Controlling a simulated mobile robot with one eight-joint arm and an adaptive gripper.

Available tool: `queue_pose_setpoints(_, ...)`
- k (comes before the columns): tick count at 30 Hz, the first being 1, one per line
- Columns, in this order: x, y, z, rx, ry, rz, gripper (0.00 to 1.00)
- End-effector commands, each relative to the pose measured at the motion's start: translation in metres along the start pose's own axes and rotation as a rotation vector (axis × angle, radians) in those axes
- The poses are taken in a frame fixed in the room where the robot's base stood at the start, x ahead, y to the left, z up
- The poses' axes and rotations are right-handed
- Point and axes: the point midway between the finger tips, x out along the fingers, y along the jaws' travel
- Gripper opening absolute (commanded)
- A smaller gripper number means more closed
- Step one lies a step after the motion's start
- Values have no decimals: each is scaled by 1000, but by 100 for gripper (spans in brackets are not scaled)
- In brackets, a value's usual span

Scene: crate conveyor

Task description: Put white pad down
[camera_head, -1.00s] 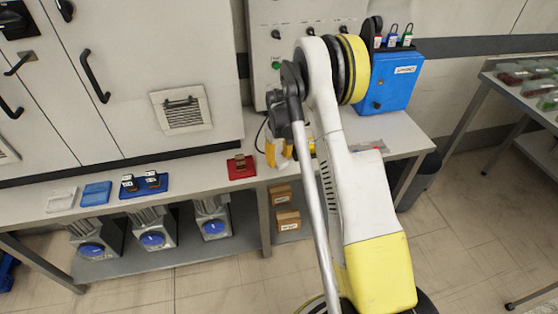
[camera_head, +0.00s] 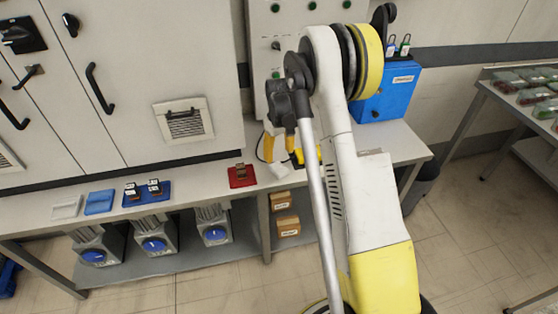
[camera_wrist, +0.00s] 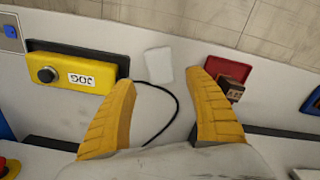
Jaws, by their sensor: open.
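The white pad (camera_head: 281,172) lies flat on the grey bench top, just right of the red plate. In the wrist view the white pad (camera_wrist: 158,65) lies beyond my fingertips, roughly centred between them. My gripper (camera_head: 278,150) has yellow fingers and is open above the bench, close behind the pad. In the wrist view my gripper (camera_wrist: 161,80) shows both fingers wide apart with nothing held between them. The pad looks free of both fingers.
A red plate (camera_wrist: 231,69) with a small labelled block (camera_wrist: 234,92) sits beside the pad. A yellow JOG box (camera_wrist: 75,73) stands on the other side, with a black cable (camera_wrist: 175,105) close by. Blue trays (camera_head: 98,202) lie farther left. A blue box (camera_head: 388,92) stands at the back right.

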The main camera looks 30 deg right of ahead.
Motion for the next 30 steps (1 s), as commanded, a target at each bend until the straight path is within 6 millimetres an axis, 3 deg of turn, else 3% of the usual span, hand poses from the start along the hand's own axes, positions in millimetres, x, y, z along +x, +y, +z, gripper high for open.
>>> queue_pose_setpoints(3, -25, 0, 0, 0, 0, 0, 62)
queue_pose_setpoints(11, -57, -6, 2, 2, 13, 5, 62)
queue_pose_setpoints(16, -120, -38, 18, 12, 84, 31, 62)
queue_pose_setpoints(21, -191, -84, 56, 33, 197, 59, 62)
queue_pose_setpoints(24, -222, -110, 85, 45, 264, 68, 62)
queue_pose_setpoints(30, -258, -158, 152, 70, 401, 72, 62)
